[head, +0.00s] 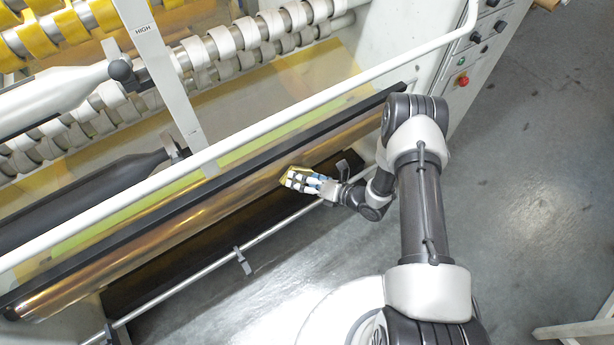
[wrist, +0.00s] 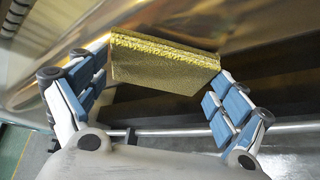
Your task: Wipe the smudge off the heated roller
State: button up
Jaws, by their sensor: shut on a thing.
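The heated roller (head: 215,195) is a long, shiny copper-gold cylinder running diagonally across the machine's front in the head view. My gripper (head: 296,179) is at its surface, right of the roller's middle. It is shut on a yellow sponge (wrist: 160,72), a flat block held between the two blue-padded fingers in the wrist view. The sponge's far side faces the shiny roller surface (wrist: 190,18); it looks at or very near it, but contact is hard to tell.
A white rail (head: 240,140) and a dark bar run along above the roller. A thin metal rod (head: 200,279) with brackets lies below it. A control panel with a red button (head: 462,80) is at upper right. The grey floor (head: 530,200) at right is mostly clear.

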jog(key=s+d+p, duration=0.1)
jog(key=s+d, duration=0.2)
jog(key=s, duration=0.2)
jog(key=shift+d, duration=0.25)
dwell(0.5)
jog(key=shift+s+d, duration=0.4)
jog(key=shift+s, duration=0.2)
jog(key=shift+s+d, duration=0.4)
jog(key=shift+s, duration=0.2)
